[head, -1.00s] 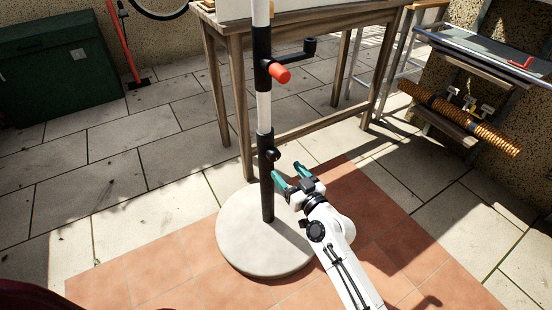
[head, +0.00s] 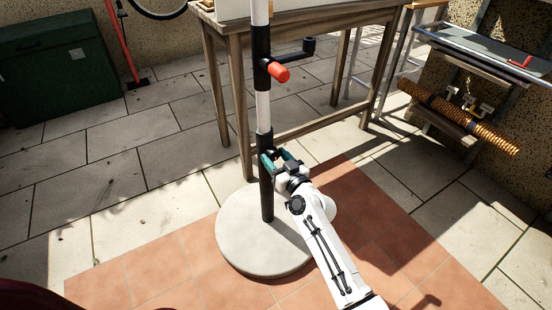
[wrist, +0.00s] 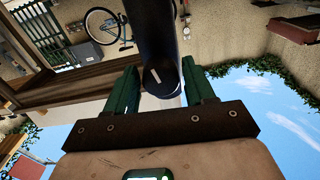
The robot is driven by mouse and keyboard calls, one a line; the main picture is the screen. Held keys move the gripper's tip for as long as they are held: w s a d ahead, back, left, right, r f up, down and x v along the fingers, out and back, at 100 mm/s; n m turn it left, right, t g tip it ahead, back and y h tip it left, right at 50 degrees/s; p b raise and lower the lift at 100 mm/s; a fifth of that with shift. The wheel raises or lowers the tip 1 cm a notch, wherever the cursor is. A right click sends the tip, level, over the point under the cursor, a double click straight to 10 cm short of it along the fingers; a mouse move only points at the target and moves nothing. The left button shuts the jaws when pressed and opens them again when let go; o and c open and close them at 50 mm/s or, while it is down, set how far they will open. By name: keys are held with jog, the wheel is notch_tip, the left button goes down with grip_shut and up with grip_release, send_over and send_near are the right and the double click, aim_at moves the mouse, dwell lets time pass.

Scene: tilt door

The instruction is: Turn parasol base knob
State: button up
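The parasol base has a round pale stone foot (head: 250,250) and an upright black lower tube (head: 267,200). A small black knob on this tube is mostly hidden behind my gripper (head: 275,158) in the head view. The teal fingers point at the tube at knob height. In the wrist view my gripper (wrist: 160,88) has its two fingers apart. A dark rounded part with a white mark (wrist: 158,78), seemingly the knob, shows between them against the dark tube. I cannot tell whether either finger touches it.
Higher on the pole are a red-ended knob (head: 278,72) and a black crank (head: 309,48). A wooden table (head: 236,90) stands close behind the pole. A green box (head: 50,70) is at the back left. Paving around the foot is clear.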

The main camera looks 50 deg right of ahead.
jog(key=c, duration=0.7)
jog(key=shift+a+m, duration=0.1)
jog(key=shift+m, duration=1.3)
jog(key=o, duration=1)
jog(key=shift+o, duration=0.2)
jog(key=v, duration=1)
jog(key=shift+s, duration=0.4)
jog(key=shift+a, duration=0.15)
